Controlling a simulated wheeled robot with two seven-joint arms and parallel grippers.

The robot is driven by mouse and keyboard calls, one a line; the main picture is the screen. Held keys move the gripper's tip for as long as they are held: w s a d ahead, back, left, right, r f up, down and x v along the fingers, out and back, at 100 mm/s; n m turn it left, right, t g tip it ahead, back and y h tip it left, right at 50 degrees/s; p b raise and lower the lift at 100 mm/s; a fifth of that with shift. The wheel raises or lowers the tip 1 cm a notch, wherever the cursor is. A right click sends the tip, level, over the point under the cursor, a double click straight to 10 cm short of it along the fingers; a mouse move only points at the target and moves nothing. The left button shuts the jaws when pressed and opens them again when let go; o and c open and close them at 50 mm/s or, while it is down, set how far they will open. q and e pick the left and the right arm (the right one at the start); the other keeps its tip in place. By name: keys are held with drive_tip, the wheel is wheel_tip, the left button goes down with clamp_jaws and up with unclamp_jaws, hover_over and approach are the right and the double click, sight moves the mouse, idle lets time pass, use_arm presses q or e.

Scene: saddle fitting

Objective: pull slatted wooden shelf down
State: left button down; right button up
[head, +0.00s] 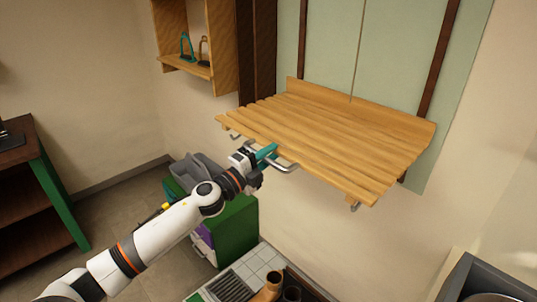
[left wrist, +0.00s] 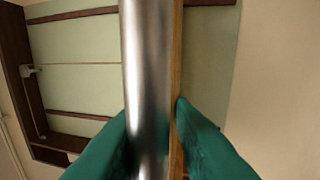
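The slatted wooden shelf (head: 325,145) sticks out from the pale green wall panel in the head view, about level. A bent metal handle bar (head: 284,167) runs below its front edge; it shows upright and large in the left wrist view (left wrist: 149,90). My left gripper (head: 266,152) is at this bar by the shelf's front edge. In the left wrist view its teal fingers (left wrist: 153,125) lie on either side of the bar. A thin gap with wood behind it shows by the right finger, so the fingers look open around the bar. My right gripper is not in view.
A small wooden wall shelf (head: 190,68) with two small items hangs at the upper left. A green cabinet (head: 235,232) and grey bin (head: 195,170) stand below my left arm. A dark-topped bench (head: 22,140) is at the far left. Dark vertical rails flank the panel.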

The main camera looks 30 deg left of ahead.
use_arm(q)
wheel_tip(320, 180, down, 8)
drive_tip(key=b, duration=0.7)
drive_tip(key=shift+f, duration=0.15)
drive_tip(key=c, duration=1.4)
unclamp_jaws()
drive_tip(key=shift+s, duration=0.1)
drive_tip(key=b+v, duration=0.4)
drive_tip(key=v, duration=0.8)
